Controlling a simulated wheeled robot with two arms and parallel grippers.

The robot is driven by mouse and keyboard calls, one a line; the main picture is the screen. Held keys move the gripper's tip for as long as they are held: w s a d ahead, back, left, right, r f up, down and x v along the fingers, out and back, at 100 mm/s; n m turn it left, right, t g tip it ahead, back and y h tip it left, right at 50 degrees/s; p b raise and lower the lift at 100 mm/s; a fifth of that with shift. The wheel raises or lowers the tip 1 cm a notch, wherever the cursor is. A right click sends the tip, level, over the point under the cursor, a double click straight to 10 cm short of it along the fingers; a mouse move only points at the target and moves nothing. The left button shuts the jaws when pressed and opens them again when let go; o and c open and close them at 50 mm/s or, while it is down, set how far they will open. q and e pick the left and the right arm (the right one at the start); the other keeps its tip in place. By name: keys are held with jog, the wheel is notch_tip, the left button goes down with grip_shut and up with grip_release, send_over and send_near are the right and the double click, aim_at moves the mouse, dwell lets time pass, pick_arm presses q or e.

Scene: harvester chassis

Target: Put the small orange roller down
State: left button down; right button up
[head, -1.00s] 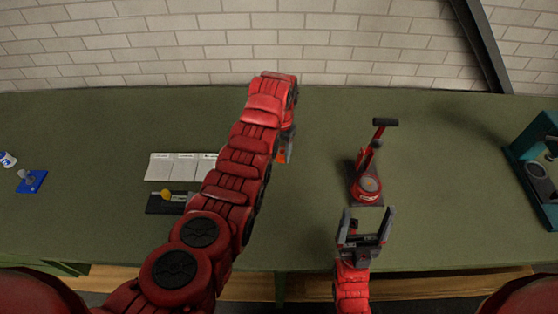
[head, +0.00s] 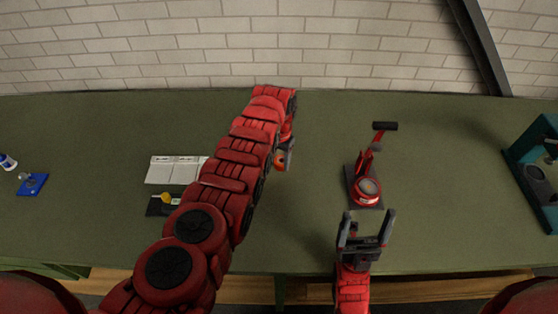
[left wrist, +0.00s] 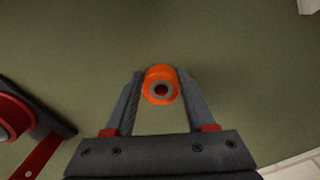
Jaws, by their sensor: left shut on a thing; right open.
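The small orange roller (left wrist: 160,86) is held between the two fingertips of my left gripper (left wrist: 162,92) in the left wrist view. It has a grey ring and a dark red centre. In the head view a bit of the roller (head: 279,160) shows beside my left gripper (head: 284,162), which is partly hidden by my own arm. The green bench top (left wrist: 235,60) lies beyond the roller; I cannot tell whether the roller touches it. My right gripper (head: 366,230) is open and empty, near the front edge of the bench.
A red press with a black handle (head: 367,190) stands right of my left gripper. White labelled cards (head: 171,170) and a dark tray with a yellow item (head: 160,206) lie left of my arm. A teal machine (head: 535,165) is far right. The bench between left gripper and press is clear.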

pick_arm(q)
jog(key=shift+f, duration=0.25)
jog(key=shift+c, duration=1.2)
grip_release()
jog(key=shift+r, duration=0.1)
